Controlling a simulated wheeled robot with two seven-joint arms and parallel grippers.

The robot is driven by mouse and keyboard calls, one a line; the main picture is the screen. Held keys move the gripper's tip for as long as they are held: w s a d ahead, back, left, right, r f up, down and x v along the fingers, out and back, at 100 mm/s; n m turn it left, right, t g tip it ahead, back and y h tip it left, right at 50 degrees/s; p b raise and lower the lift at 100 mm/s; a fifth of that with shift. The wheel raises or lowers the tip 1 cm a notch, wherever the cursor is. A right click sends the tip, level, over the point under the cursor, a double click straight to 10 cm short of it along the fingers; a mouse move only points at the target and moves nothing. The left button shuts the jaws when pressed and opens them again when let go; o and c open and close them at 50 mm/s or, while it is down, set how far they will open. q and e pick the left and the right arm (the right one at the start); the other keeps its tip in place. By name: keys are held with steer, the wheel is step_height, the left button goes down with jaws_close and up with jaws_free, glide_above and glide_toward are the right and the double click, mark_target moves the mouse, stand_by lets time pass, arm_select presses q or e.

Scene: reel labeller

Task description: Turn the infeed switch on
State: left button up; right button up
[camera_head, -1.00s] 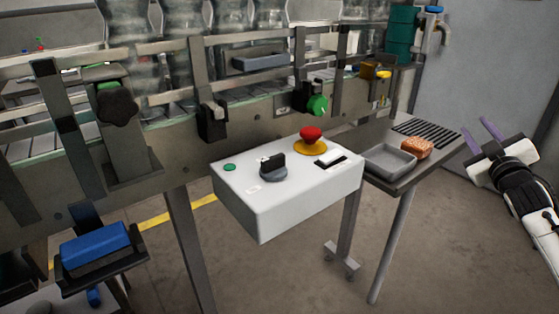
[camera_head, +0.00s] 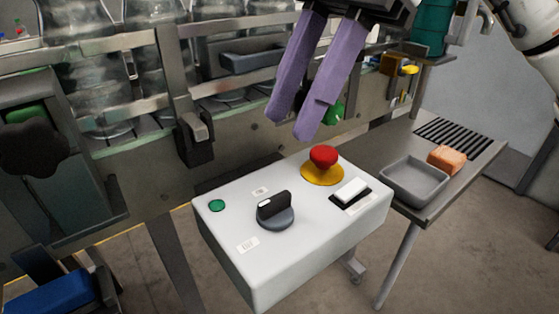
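A white control box (camera_head: 300,255) stands in the middle of the view. On its top are a black rotary knob (camera_head: 274,212) with a grey base, a red mushroom button (camera_head: 323,157) on a yellow disc, a white rocker switch (camera_head: 351,190) in a black frame, and a green button or lamp (camera_head: 217,205). The small labels are too blurred to read, so I cannot tell which control is the infeed switch. My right gripper (camera_head: 290,126) points down above the back of the box, its purple fingers apart with nothing between them. It touches no control. My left gripper is out of view.
The conveyor with metal guide rails (camera_head: 115,90) and clear bottles runs behind the box. A side table at right holds a grey tray (camera_head: 414,197) and an orange-brown block (camera_head: 447,158). A blue object (camera_head: 55,297) is at lower left.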

mark_target(275, 197)
steer(key=shift+h, duration=0.5)
steer(key=x, duration=0.3)
steer(key=b+x, duration=0.1)
steer(key=x, duration=0.2)
steer(key=d+x, duration=0.1)
steer(key=x, duration=0.2)
steer(key=shift+w+f+b, duration=0.1)
steer(key=shift+f+b, duration=0.25)
steer(key=shift+f, duration=0.05)
steer(key=shift+a+f, duration=0.15)
steer(key=shift+f, duration=0.1)
jaws_close()
